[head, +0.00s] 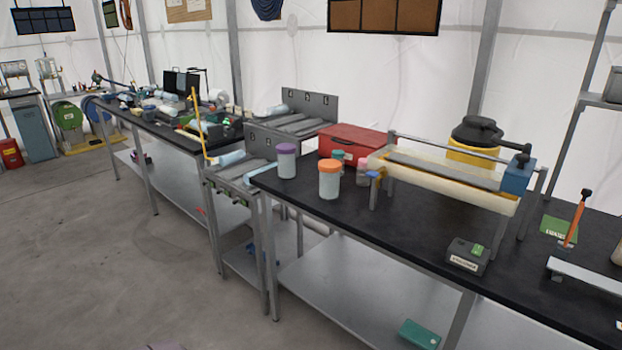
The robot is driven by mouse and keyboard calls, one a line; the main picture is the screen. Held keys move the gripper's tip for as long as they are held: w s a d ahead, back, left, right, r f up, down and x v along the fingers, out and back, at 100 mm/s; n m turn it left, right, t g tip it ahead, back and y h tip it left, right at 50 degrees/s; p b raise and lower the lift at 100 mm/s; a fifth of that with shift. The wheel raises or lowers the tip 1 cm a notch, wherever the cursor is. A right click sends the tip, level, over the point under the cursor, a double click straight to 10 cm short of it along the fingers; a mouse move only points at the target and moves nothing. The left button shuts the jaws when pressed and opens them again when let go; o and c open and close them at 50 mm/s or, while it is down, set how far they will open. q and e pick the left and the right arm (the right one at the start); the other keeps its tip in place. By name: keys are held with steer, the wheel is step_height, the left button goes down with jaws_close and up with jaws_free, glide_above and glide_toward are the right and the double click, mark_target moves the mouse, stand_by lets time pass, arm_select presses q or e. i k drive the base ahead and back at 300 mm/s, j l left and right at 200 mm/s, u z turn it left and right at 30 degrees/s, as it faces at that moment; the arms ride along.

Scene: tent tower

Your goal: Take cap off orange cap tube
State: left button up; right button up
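The tube with the orange cap (329,165) stands upright near the front left corner of the black-topped table (410,224). Its body (329,187) is pale and translucent, and the cap sits on top. A similar tube with a purple cap (287,161) stands upright just behind it to the left. Neither of my grippers shows in the head view.
A red case (356,142) and a long tray-like device (440,182) stand further back. A grey box (467,256) sits at the front edge. Open floor (120,260) lies left.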

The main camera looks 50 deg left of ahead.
mark_target(328, 184)
steer(key=u, duration=1.5)
